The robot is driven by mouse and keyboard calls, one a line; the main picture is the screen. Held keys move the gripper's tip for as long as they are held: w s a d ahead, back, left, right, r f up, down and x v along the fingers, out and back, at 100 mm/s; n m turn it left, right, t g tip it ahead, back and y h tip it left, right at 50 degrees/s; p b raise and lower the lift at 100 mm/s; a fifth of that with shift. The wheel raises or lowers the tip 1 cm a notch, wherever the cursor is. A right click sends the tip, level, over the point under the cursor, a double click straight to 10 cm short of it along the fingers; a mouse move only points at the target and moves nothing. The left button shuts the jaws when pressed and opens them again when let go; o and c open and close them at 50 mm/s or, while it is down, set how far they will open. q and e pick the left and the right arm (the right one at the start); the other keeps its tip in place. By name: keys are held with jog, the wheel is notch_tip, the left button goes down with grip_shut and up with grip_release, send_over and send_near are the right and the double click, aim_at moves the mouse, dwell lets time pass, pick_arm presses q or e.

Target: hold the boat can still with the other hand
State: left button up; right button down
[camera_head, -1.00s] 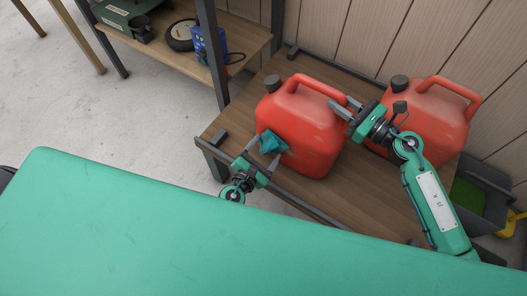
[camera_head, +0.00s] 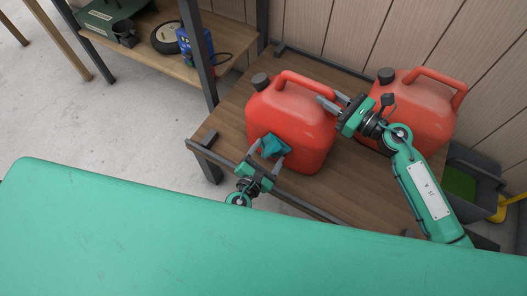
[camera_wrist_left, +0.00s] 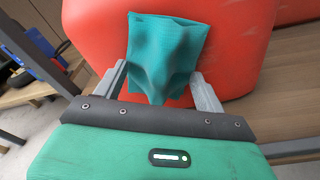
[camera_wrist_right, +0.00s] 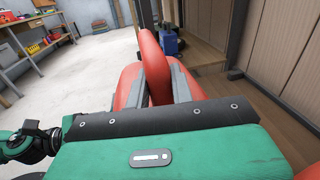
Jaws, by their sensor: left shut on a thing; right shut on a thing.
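Two red cans with dark caps stand upright on a wooden bench; I cannot tell from any marking which is the boat can. My right gripper (camera_head: 329,104) is shut on the handle (camera_wrist_right: 154,62) of the left can (camera_head: 312,128). My left gripper (camera_head: 269,156) is shut on a teal cloth (camera_head: 274,145), which lies against the front face of that same can. The cloth also shows bunched between the fingers in the left wrist view (camera_wrist_left: 166,45). The right can (camera_head: 420,120) stands behind my right arm, partly hidden by it.
The wooden bench (camera_head: 375,198) has dark metal edges and posts. A lower shelf (camera_head: 228,43) at upper left holds a wheel (camera_head: 166,37), a blue item (camera_head: 196,43) and a green case. A panelled wall stands behind; a grey bin (camera_head: 478,178) is at right.

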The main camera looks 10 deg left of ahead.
aim_at(280, 154)
pick_arm(q)
jog(key=shift+s+d, duration=0.3)
jog(key=shift+d, duration=0.8)
jog(key=shift+s+d, duration=0.35)
jog(key=shift+d, duration=0.75)
jog(key=shift+s+d, duration=0.3)
jog(key=shift+d, duration=0.8)
jog(key=shift+w+a+r, duration=0.1)
jog(key=shift+w+a, duration=0.35)
jog(key=shift+a, duration=0.4)
jog(key=shift+w+a, duration=0.4)
jog(key=shift+a, duration=0.45)
jog(key=shift+w+a, duration=0.2)
jog(key=shift+a, duration=0.65)
jog(key=shift+w+a, duration=0.2)
jog(key=shift+a, duration=0.65)
jog(key=a, duration=0.1)
jog(key=w+a, duration=0.1)
jog(key=a, duration=0.1)
jog(key=shift+w+a, duration=0.15)
jog(key=v, duration=0.6)
jog(key=shift+f, duration=0.5)
jog(key=shift+a, duration=0.15)
